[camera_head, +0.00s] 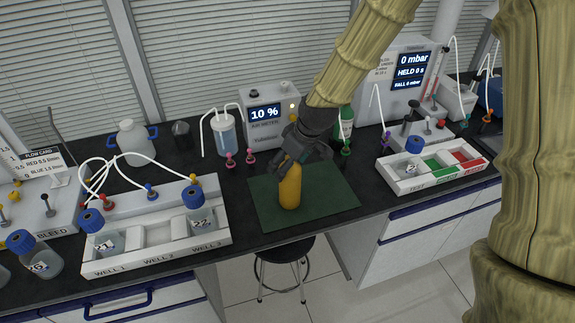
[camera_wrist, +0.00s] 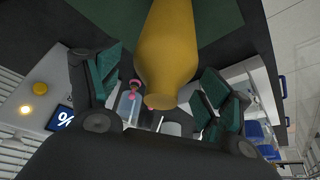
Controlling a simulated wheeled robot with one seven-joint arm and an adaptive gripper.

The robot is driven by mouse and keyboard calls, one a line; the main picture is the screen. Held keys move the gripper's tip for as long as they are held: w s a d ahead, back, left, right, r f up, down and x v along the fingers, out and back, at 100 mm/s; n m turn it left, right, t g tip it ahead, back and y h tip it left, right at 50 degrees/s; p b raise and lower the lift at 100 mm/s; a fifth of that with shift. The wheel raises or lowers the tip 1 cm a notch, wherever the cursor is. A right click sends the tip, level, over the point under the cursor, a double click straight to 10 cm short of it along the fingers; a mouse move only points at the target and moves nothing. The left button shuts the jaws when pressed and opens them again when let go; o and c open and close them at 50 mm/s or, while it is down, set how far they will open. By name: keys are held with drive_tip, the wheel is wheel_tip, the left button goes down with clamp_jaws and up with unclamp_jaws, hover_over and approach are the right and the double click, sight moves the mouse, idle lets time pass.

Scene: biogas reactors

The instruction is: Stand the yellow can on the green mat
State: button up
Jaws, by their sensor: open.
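The yellow can (camera_head: 290,188), with a bottle-like tapered neck, stands upright on the green mat (camera_head: 330,197), away from its edges. My gripper (camera_head: 289,160) is at the can's top, coming down from above. In the wrist view my gripper's two green-padded fingers (camera_wrist: 160,92) are spread to either side of the can's narrow end, and the yellow can (camera_wrist: 170,45) fills the middle. The green mat (camera_wrist: 95,18) lies behind it. The gripper is open; whether a finger touches the can, I cannot tell.
A white well rack (camera_head: 155,247) with blue-capped jars is left of the mat; a white tray (camera_head: 428,180) with green and red sections is right. A display box (camera_head: 270,135), a tubed bottle (camera_head: 226,135) and a green bottle (camera_head: 345,122) stand behind. A stool (camera_head: 283,252) stands in front.

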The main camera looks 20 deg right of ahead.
drive_tip(key=b+v, duration=0.2)
drive_tip(key=v, duration=0.9)
idle(0.5)
